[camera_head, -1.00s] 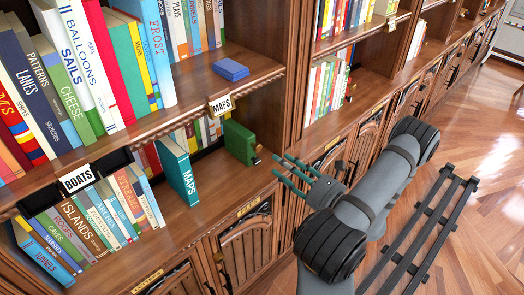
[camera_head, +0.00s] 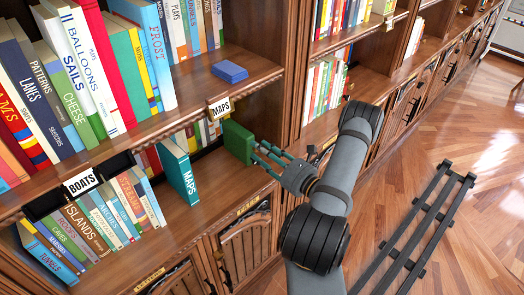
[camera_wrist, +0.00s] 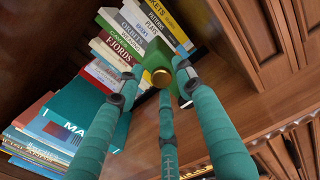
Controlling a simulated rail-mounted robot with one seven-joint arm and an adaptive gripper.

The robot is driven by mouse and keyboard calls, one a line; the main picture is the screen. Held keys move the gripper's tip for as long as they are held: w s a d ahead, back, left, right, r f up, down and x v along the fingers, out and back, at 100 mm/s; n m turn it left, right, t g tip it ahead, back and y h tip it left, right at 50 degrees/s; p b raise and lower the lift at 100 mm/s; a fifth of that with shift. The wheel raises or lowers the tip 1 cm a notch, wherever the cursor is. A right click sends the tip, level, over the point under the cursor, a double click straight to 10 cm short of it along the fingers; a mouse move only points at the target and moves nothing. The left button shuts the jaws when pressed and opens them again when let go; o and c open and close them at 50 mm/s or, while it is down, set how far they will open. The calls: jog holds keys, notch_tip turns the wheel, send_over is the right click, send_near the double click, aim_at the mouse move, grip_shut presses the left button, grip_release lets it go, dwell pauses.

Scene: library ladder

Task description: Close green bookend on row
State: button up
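The green bookend (camera_head: 238,141) stands at the right end of the lower shelf in the head view. In the wrist view its green side (camera_wrist: 162,56) and round brass knob (camera_wrist: 161,77) face me. My gripper (camera_head: 262,155) reaches in from the right, its teal fingertips close to the bookend. In the wrist view my gripper (camera_wrist: 158,86) has its fingers spread around the knob, with nothing held; contact cannot be told. The row of books (camera_wrist: 125,45) stands beside the bookend. The teal MAPS book (camera_head: 181,172) stands farther left, with a gap between it and the bookend.
A MAPS label (camera_head: 220,106) hangs from the upper shelf edge above the bookend. A blue book (camera_head: 230,71) lies on the upper shelf. BOATS books (camera_head: 95,215) fill the lower left. Bare shelf (camera_head: 225,190) lies in front of the bookend.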

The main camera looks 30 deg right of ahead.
grip_shut()
jog(key=shift+d, duration=0.1)
dwell(0.5)
